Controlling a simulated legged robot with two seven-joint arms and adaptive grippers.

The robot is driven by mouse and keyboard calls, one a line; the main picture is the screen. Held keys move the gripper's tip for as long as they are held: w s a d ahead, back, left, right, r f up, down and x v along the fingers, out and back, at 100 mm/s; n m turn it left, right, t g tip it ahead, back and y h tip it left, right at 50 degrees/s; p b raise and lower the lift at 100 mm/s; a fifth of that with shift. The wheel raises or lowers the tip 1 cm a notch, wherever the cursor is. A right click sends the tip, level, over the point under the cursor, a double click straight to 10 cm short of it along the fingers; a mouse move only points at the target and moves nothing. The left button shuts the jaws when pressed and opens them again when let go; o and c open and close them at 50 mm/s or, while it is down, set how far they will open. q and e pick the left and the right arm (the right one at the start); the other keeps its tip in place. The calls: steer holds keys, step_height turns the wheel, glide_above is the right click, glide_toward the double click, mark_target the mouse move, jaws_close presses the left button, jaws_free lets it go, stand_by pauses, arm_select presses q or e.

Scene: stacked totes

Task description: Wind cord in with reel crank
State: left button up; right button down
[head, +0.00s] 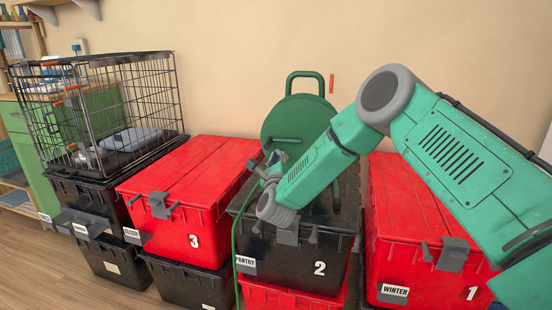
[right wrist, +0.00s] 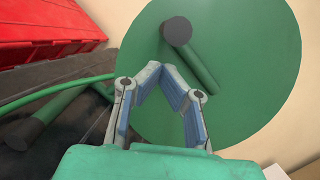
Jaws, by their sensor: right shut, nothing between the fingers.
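The green reel (head: 312,112) stands upright on the black tote marked 2, with a loop handle on top. Its round disc (right wrist: 255,75) fills much of the right wrist view. The crank (right wrist: 204,62) lies across the disc, with a dark-ended grip (right wrist: 177,31) pointing at the camera. The green cord (right wrist: 60,88) runs off to the left; in the head view it hangs down the tote's left side. My right gripper (head: 275,164) is in front of the reel, shut and empty, its fingertips (right wrist: 160,73) below the grip and apart from it. My left gripper is not in view.
Black tote 2 (head: 265,233) stands between red tote 3 (head: 190,205) and red tote 1 (head: 415,235), all on stacks. A wire crate (head: 130,85) sits on black totes at left. The wall is close behind the reel.

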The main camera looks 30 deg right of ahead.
mark_target(275, 126)
steer(key=shift+w+a+r, duration=0.1)
steer(key=shift+a+r, duration=0.15)
steer(key=shift+r, duration=0.55)
steer(key=shift+w+a+r, duration=0.1)
steer(key=shift+a+r, duration=0.15)
steer(key=shift+r, duration=0.75)
steer(key=shift+s+a+r, duration=0.1)
steer(key=shift+a+r, duration=0.15)
steer(key=shift+r, duration=0.4)
steer(key=shift+a+r, duration=0.2)
steer(key=shift+r, duration=0.4)
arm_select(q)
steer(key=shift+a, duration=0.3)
arm_select(e)
steer(key=shift+s+d+r, duration=0.15)
steer(key=shift+d+r, duration=0.25)
steer(key=shift+d, duration=0.1)
steer(key=shift+a+r, duration=0.1)
